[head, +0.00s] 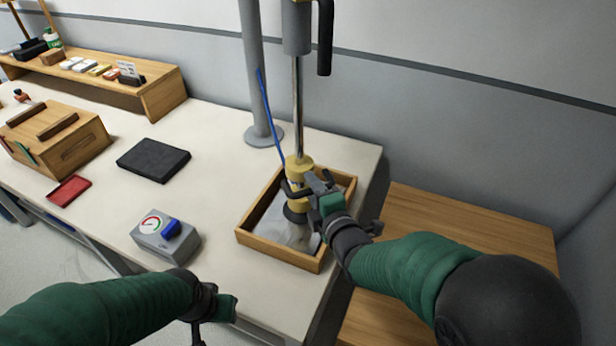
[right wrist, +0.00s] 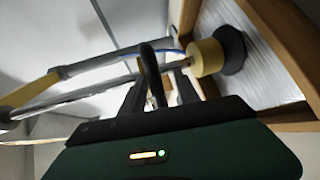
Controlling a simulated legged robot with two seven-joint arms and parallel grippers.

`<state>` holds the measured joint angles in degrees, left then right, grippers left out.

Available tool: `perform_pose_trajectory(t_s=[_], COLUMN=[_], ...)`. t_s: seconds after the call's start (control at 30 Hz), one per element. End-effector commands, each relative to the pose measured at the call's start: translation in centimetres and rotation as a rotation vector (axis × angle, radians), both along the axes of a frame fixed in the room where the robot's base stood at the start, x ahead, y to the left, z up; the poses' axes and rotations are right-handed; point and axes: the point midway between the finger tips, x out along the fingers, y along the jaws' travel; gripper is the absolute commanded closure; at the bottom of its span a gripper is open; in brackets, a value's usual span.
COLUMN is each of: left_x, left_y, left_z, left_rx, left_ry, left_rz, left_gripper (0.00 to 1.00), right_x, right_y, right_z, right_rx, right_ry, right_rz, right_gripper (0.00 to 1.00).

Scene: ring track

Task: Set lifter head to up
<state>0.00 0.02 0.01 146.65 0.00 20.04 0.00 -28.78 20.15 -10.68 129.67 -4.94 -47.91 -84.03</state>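The lifter head (head: 298,170) is a yellow cylinder with a dark suction cup below, hanging on a metal rod. It is low, with its cup down inside a wooden tray (head: 247,238), at the grey sheet-like contents. A black handle (right wrist: 151,72) sticks out from the head's side. My right gripper (head: 308,188) is at the head. In the right wrist view its two fingers (right wrist: 158,92) stand apart on either side of the handle, and I see no clear grip. My left gripper (head: 215,312) is low in the head view, away from the lifter; its fingers are unclear.
A grey post (head: 258,75) and blue hose (head: 268,110) stand behind the head. A gauge box with a blue knob (head: 165,235), black pad (head: 153,159), red tray (head: 69,190) and wooden box (head: 60,140) are left on the table. A wooden surface (head: 470,235) lies right.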

Motion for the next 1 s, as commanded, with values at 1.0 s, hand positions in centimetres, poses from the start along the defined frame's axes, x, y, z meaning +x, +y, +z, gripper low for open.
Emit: perform_pose_trajectory(t_s=[1.0], left_x=[-0.02], left_y=[0.0], left_z=[0.0], left_rx=[0.0], left_ry=[0.0], left_rz=[0.0], left_gripper=[0.62], right_x=[0.03], right_y=[0.12], right_z=[-0.26], right_rx=[-0.001], right_ry=[0.005], right_rz=[0.002], right_gripper=[1.0])
